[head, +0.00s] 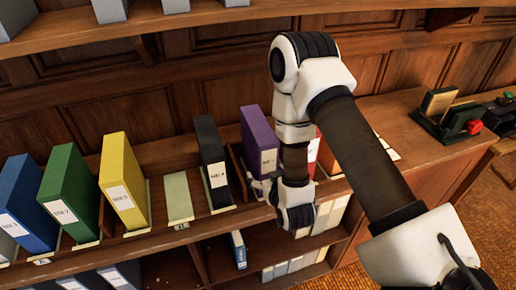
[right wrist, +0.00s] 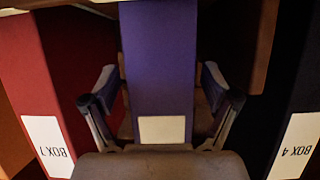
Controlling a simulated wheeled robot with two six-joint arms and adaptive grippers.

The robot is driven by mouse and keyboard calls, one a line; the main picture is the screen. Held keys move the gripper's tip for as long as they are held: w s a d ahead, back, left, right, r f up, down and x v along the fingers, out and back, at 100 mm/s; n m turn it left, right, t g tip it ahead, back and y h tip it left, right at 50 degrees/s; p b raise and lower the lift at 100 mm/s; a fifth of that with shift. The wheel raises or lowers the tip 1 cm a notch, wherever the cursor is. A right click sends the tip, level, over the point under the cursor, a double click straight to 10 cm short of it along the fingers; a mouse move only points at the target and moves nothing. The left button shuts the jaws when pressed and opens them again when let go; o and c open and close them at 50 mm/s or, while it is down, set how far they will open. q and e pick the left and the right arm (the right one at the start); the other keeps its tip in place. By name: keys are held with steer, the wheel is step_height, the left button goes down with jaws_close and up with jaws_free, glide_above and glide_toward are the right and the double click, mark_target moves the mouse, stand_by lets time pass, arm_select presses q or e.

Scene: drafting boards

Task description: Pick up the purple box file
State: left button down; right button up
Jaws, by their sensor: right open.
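The purple box file (head: 258,138) stands upright on the shelf, between the black box file and a red one. It also shows in the right wrist view (right wrist: 158,70), its narrow face with a pale label towards me. My right gripper (head: 261,187) is in front of it, low down near its label. In the right wrist view the two fingers of the right gripper (right wrist: 159,88) are apart, one on each side of the purple box file, with a gap visible at both sides. My left gripper is in neither view.
The black box file (head: 211,150), labelled BOX 4 in the right wrist view (right wrist: 290,100), and the red box file (right wrist: 50,75) flank closely. Yellow (head: 124,175), green (head: 70,185) and blue (head: 27,200) files stand further left. A green-and-black desk item (head: 450,115) sits far right.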

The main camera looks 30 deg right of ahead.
steer(key=shift+x, duration=1.2)
steer(key=shift+w+r, duration=0.1)
jaws_close()
steer(key=shift+r, duration=0.1)
